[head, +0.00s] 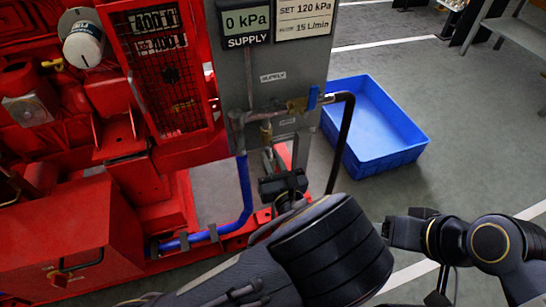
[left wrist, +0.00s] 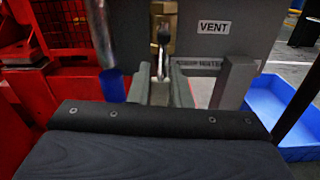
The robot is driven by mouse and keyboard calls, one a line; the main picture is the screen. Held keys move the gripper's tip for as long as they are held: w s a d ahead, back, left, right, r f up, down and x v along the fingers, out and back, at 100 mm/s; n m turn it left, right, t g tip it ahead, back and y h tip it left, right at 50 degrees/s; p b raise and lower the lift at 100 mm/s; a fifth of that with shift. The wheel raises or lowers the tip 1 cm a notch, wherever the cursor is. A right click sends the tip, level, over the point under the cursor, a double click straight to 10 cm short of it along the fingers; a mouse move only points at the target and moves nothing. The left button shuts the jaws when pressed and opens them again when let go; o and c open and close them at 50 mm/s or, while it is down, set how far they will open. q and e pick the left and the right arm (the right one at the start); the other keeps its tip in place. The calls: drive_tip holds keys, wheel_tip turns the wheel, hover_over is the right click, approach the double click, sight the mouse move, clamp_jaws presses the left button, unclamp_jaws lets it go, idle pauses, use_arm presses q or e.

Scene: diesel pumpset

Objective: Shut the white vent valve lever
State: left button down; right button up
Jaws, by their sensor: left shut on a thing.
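The brass vent valve (head: 266,132) sits low on the grey panel, under a small label. In the left wrist view the brass vent valve (left wrist: 163,22) is beside the VENT label. A pale, narrow lever (left wrist: 161,64) hangs down from it, its lower part between my fingers. My left gripper (head: 272,163) is just below the valve, shut on this lever; the fingers (left wrist: 160,88) hide its end. My right gripper (head: 398,232) is at the right, away from the panel; its fingers are too dark to read.
A brass supply valve with a blue handle (head: 312,97) and a black hose (head: 344,140) are just right of the vent valve. A blue pipe (head: 244,190) runs down at the left beside the red pumpset (head: 70,235). A blue crate (head: 385,160) stands on the floor.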

use_arm(q)
drive_tip(key=shift+s+a+r+m+p, duration=0.2)
drive_tip(key=shift+a+r+m+p, duration=0.4)
drive_tip(key=shift+m+p, duration=2.2)
drive_tip(key=shift+s+a+r+m+p, duration=0.2)
drive_tip(key=shift+a+r+m+p, duration=0.4)
drive_tip(key=shift+m+p, duration=2.2)
drive_tip(key=shift+s+a+r+m+p, duration=0.2)
drive_tip(key=shift+a+r+m+p, duration=0.4)
drive_tip(key=shift+m+p, duration=2.15)
drive_tip(key=shift+d, duration=0.1)
drive_tip(key=c, duration=1.3)
unclamp_jaws()
drive_tip(key=shift+s, duration=0.1)
